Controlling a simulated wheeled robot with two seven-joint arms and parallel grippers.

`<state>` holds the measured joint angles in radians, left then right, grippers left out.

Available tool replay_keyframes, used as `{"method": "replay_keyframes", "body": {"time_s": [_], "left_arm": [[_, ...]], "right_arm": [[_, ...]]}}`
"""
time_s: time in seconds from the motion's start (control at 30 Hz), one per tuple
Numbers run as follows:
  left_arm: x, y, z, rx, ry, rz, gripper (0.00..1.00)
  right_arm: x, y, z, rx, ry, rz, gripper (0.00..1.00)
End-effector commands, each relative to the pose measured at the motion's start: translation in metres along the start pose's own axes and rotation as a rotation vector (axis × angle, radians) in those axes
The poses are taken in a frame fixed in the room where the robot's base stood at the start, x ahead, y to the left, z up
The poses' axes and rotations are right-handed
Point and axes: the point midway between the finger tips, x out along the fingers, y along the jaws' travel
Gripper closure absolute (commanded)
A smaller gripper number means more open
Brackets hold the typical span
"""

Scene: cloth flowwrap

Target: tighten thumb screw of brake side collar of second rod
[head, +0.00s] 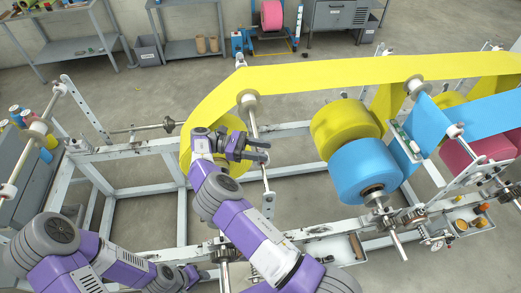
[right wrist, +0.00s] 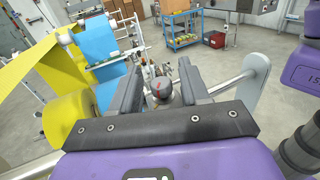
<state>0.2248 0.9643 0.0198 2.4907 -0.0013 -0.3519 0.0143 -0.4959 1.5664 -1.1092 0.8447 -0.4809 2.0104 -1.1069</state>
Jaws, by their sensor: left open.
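My right gripper (head: 259,150) is beside a metal rod (head: 252,122) that carries a pale collar or cone (head: 248,100); a yellow roll (head: 230,168) is partly hidden behind it. In the right wrist view my right gripper (right wrist: 158,90) is open, its two dark fingers apart. A round dark grey knob with a red mark (right wrist: 159,86) shows between the fingers; I cannot tell whether they touch it. The rod also runs right from there (right wrist: 228,84) to a grey end plate (right wrist: 255,82). My left gripper (head: 192,277) is low in the head view, open, away from that rod.
Yellow (head: 345,120) and blue (head: 367,170) rolls stand right of my right gripper. A yellow web (head: 330,73) stretches above. Another rod with a collar (head: 168,125) is at the left. A white frame rail (head: 320,228) crosses below, with a parts tray (head: 345,250).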

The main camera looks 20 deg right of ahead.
Motion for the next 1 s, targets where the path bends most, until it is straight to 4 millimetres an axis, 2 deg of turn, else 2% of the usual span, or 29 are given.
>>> {"method": "replay_keyframes", "body": {"time_s": [0.27, 0.37, 0.7, 0.83, 1.0], "left_arm": [[0.0, 0.0, 0.0, 0.0, 0.0, 0.0, 0.52], [0.001, 0.0, 0.0, 0.0, 0.0, 0.0, 0.52], [-0.002, 0.001, 0.0, 0.0, 0.0, 0.0, 0.52], [-0.004, 0.001, 0.0, 0.0, 0.0, 0.0, 0.52], [-0.004, 0.002, 0.0, 0.0, 0.0, 0.0, 0.52]], "right_arm": [[0.0, 0.0, 0.004, 0.0, 0.002, 0.0, 0.55], [-0.001, 0.0, 0.017, 0.003, 0.003, 0.001, 0.55], [0.0, 0.0, 0.081, 0.002, 0.001, 0.001, 0.55], [0.0, 0.0, 0.095, 0.001, 0.001, 0.001, 0.55], [0.0, 0.0, 0.101, 0.0, 0.001, 0.0, 0.55]]}}
